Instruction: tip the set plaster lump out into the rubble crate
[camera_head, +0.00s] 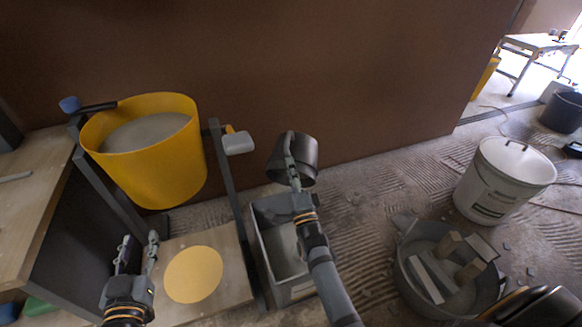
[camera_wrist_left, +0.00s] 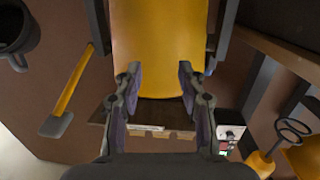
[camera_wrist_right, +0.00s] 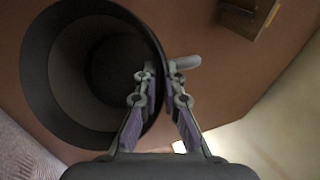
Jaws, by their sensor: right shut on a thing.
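My right gripper (camera_head: 291,160) is shut on the rim of a dark grey pot (camera_head: 306,158) and holds it tilted above the far end of a grey crate (camera_head: 262,250). In the right wrist view the pot (camera_wrist_right: 62,72) shows a dark inside with a darker round area; I cannot make out a plaster lump there. The crate's inside is pale grey, partly hidden by my right arm. My left gripper (camera_head: 138,252) is open and empty, in front of a yellow bucket (camera_head: 165,180) of grey material; the bucket also shows in the left wrist view (camera_wrist_left: 155,45).
The yellow bucket hangs in a dark frame (camera_head: 225,185) left of the crate. A board with a yellow disc (camera_head: 194,274) lies below it. A grey round tub (camera_head: 408,268) with blocks and a white bucket (camera_head: 500,185) stand at right. Ridged floor between is clear.

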